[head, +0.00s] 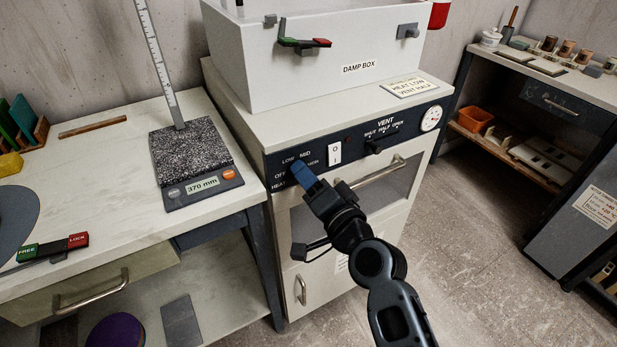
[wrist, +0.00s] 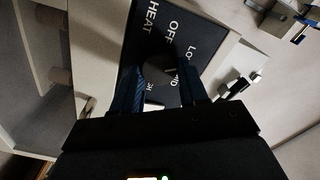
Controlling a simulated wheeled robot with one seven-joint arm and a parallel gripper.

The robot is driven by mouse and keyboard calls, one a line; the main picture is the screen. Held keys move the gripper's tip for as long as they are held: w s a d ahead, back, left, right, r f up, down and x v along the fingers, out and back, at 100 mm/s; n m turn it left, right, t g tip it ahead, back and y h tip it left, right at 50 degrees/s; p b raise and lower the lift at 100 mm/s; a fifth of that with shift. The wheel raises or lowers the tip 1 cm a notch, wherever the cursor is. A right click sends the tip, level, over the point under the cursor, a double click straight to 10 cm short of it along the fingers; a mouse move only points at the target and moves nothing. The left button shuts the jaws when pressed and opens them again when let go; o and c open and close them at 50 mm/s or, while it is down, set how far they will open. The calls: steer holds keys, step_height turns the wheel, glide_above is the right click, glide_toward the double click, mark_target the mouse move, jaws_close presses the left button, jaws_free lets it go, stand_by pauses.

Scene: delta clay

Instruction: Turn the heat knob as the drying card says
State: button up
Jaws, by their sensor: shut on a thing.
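The drying card (head: 410,87) lies on top of the cabinet and reads HEAT LOW, VENT HALF. The dark control panel (head: 345,143) on the cabinet's front carries the heat labels. My gripper (head: 302,176) is at the panel's left end, its blue fingers hiding the knob in the head view. In the wrist view, the round dark heat knob (wrist: 158,70) sits between the two fingers of my gripper (wrist: 162,88), which is shut on it. A small pale mark shows on the knob, but I cannot tell which setting it points at. OFF, LOW and MID labels show around it.
A white rocker switch (head: 335,153) and the vent knob (head: 373,147) are right of my gripper. A bar handle (head: 380,172) crosses the oven door below. The damp box (head: 320,60) stands on top. A table with a scale (head: 203,190) is at left.

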stand_by(0.3)
steer(key=o, duration=1)
steer(key=shift+b+v, duration=0.5)
steer(key=shift+v, duration=3.4)
steer(key=shift+d, duration=0.1)
steer(key=s+d+f+h, duration=0.35)
steer(key=s+d, duration=0.35)
steer(key=s, duration=0.3)
steer(key=s+d+f+h, duration=0.35)
steer(key=s+d, duration=0.35)
steer(key=s, duration=0.3)
steer(key=s+d+r+n+h, duration=0.1)
steer(key=s+d+r, duration=0.1)
steer(key=s, duration=0.4)
steer(key=s+d+r+n+h, duration=0.1)
steer(key=s+d+r+n, duration=0.1)
steer(key=s+r, duration=0.2)
steer(key=s+d+r+n+h+p, duration=0.1)
steer(key=s+d+r+n, duration=0.1)
steer(key=s, duration=0.8)
steer(key=shift+d+r, duration=0.4)
steer(key=shift+r, duration=0.15)
